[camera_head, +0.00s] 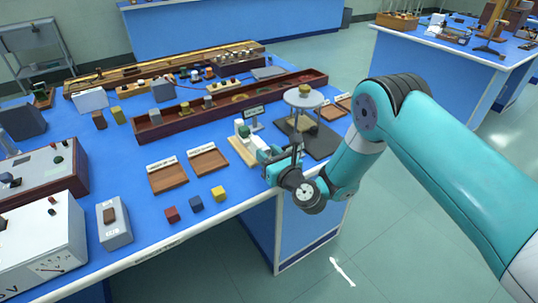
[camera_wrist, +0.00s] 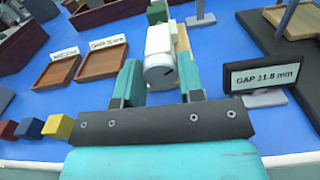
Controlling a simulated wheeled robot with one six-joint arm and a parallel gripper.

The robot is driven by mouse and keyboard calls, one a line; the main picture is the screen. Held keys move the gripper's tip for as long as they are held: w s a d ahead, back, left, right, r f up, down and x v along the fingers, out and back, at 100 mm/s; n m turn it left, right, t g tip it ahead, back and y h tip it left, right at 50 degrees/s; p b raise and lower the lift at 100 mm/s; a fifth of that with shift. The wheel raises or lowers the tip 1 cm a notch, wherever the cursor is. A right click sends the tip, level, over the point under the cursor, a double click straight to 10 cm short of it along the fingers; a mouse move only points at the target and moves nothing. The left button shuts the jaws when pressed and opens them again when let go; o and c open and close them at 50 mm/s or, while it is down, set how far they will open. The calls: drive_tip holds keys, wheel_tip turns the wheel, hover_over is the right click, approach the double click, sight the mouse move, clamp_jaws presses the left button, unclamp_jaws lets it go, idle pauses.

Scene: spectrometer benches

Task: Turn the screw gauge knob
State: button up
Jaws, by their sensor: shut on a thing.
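The screw gauge (camera_head: 241,130) stands on a light wooden base at the front right of the blue bench, with a white body and a green part. Its white knob (camera_wrist: 159,48), with a grey end face and a dark mark, shows in the wrist view. My gripper (camera_wrist: 160,88) is shut on the knob, one teal finger on each side. In the head view my gripper (camera_head: 268,158) comes to the gauge from the front right and hides part of it. A display (camera_wrist: 266,76) right of the knob reads "GAP 11.8 mm".
Two labelled wooden trays (camera_head: 168,178) (camera_head: 208,161) lie left of the gauge. Red (camera_head: 172,214), blue (camera_head: 196,203) and yellow (camera_head: 218,193) cubes lie near the front edge. A stand with a round top (camera_head: 303,97) is close behind my gripper on the right.

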drive_tip(key=n+b, duration=0.2)
drive_tip(key=n, duration=0.4)
drive_tip(key=shift+f+b, duration=0.15)
drive_tip(key=shift+b, duration=0.15)
drive_tip(key=n+b, duration=0.2)
drive_tip(key=n, duration=0.3)
drive_tip(key=shift+n, duration=0.4)
drive_tip(key=o, duration=0.9)
drive_tip(key=shift+s, duration=0.1)
